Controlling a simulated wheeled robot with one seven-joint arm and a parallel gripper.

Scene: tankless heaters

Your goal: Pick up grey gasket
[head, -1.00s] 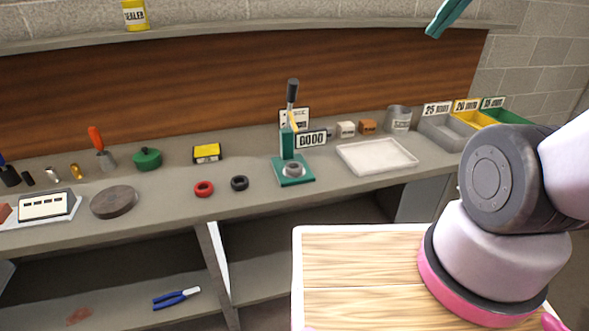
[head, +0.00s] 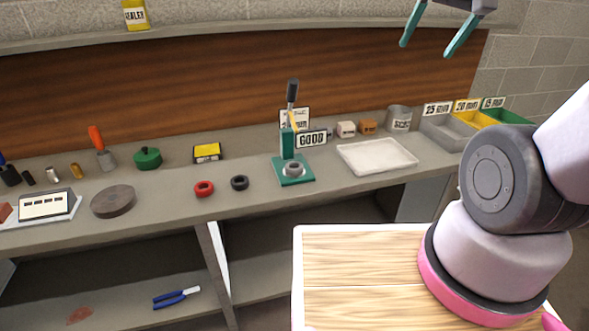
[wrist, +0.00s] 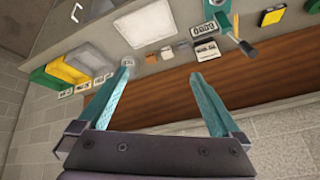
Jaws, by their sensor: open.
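A grey ring-shaped gasket (head: 293,169) sits on the base of the small green press (head: 289,145) in the middle of the bench in the head view. A red ring (head: 204,188) and a black ring (head: 240,183) lie flat on the bench to its left. My gripper (head: 428,49) is open and empty, high above the right part of the bench, well apart from the rings. Its two teal fingers spread wide in the wrist view (wrist: 176,70), where the bench appears upside down. I cannot make out the grey gasket in the wrist view.
A white tray (head: 376,156) lies right of the press. A metal cup (head: 398,118) and labelled bins (head: 449,134) stand farther right. A yellow box (head: 207,152) and green pot (head: 147,158) stand left. A shelf (head: 250,33) runs above.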

